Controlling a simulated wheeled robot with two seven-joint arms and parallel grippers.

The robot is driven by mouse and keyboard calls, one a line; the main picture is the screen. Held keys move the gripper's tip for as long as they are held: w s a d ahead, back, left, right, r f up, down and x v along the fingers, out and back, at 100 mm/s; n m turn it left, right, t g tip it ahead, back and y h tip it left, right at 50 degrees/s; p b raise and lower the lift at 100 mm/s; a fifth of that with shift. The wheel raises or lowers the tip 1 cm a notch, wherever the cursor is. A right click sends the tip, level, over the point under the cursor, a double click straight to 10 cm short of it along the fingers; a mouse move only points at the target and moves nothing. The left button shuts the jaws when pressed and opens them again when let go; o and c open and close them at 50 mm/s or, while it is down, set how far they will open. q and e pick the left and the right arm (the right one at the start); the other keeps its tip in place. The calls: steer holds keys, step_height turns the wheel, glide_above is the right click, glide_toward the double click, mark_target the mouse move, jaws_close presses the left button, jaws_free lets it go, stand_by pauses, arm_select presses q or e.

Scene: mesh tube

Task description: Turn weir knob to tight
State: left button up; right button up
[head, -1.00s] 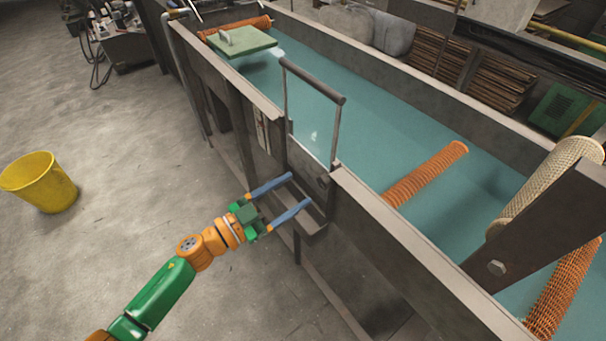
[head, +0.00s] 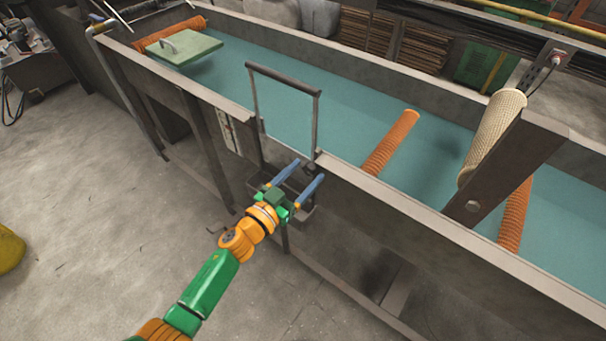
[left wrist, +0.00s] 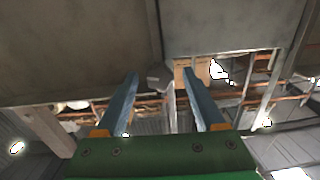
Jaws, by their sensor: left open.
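The weir is a grey metal frame with a dark top bar (head: 283,79), standing upright at the tank's near wall. A small dark round part (head: 311,168), which looks like the weir knob, sits at the foot of its right post. My left gripper (head: 309,170) is open, its two blue fingers pointing at the tank wall on either side of this part. I cannot tell if they touch it. In the left wrist view the fingers (left wrist: 160,73) are apart, with a small pale grey piece (left wrist: 158,79) between them. My right gripper is not in view.
The water tank (head: 430,215) has a raised metal rim. A yellow bucket (head: 8,250) stands on open floor.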

arm_select(q)
steer(key=shift+d, duration=0.1)
jaws_close()
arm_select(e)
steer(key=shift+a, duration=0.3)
arm_select(q)
steer(key=shift+m, duration=0.3)
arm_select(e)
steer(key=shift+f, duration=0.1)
arm_select(q)
steer(key=m, duration=0.6)
steer(key=shift+f+m+b, duration=0.1)
steer(key=shift+m+b, duration=0.2)
steer(key=shift+b, duration=0.1)
steer(key=m, duration=0.4)
steer(key=shift+b, duration=0.35)
steer(key=shift+m, duration=1.6)
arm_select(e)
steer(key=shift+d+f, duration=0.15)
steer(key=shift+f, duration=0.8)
